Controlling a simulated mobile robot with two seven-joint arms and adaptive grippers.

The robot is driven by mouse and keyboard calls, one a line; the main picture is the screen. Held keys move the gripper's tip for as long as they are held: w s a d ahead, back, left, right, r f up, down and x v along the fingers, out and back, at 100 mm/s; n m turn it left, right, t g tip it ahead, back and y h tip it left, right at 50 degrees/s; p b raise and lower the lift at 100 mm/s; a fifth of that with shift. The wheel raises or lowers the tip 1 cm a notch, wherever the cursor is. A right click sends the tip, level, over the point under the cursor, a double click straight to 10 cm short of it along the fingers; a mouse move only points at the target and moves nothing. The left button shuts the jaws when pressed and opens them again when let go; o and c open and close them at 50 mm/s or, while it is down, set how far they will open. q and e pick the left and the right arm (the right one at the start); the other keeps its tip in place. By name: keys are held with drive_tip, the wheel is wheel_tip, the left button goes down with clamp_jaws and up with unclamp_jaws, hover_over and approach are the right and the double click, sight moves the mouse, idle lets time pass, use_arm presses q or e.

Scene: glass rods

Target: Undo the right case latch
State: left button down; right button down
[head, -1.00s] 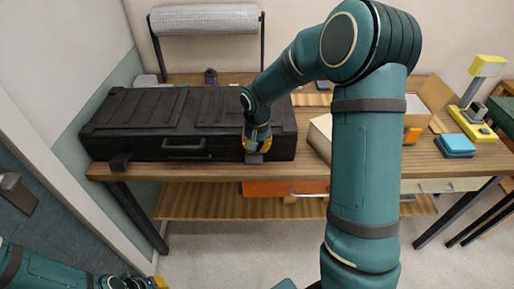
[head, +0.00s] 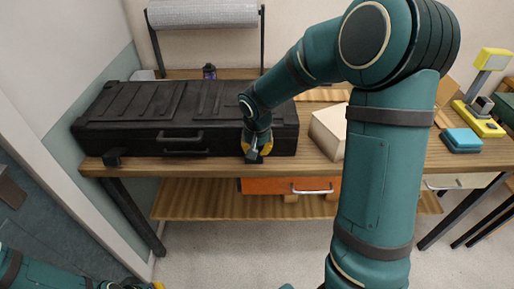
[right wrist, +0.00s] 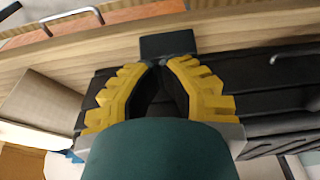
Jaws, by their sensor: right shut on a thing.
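A long black case (head: 190,108) lies closed on the workbench, with a handle (head: 180,141) on its front. Its left latch (head: 113,157) juts out at the front left, near the bench edge. My right gripper (head: 257,146) is at the right part of the case front, shut on the right latch (right wrist: 167,44). In the right wrist view the yellow fingers meet at this dark latch block, which juts out over the wooden bench top. The fingers hide part of it. My left gripper (head: 150,286) is at the bottom left, mostly cut off by the frame.
The wooden bench (head: 210,167) has an orange drawer (head: 290,186) below. A pale box (head: 328,130) stands right of the case, partly behind my right arm. A blue container (head: 461,140) and a yellow device (head: 480,118) are farther right. A wrap roll (head: 203,14) hangs behind.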

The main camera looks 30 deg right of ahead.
idle(0.4)
use_arm(q)
drive_tip(key=shift+r+p, duration=0.3)
drive_tip(key=shift+r, duration=0.05)
use_arm(e)
drive_tip(key=shift+w+d+r, duration=0.25)
drive_tip(key=shift+w+d, duration=0.15)
drive_tip(key=shift+w, duration=0.25)
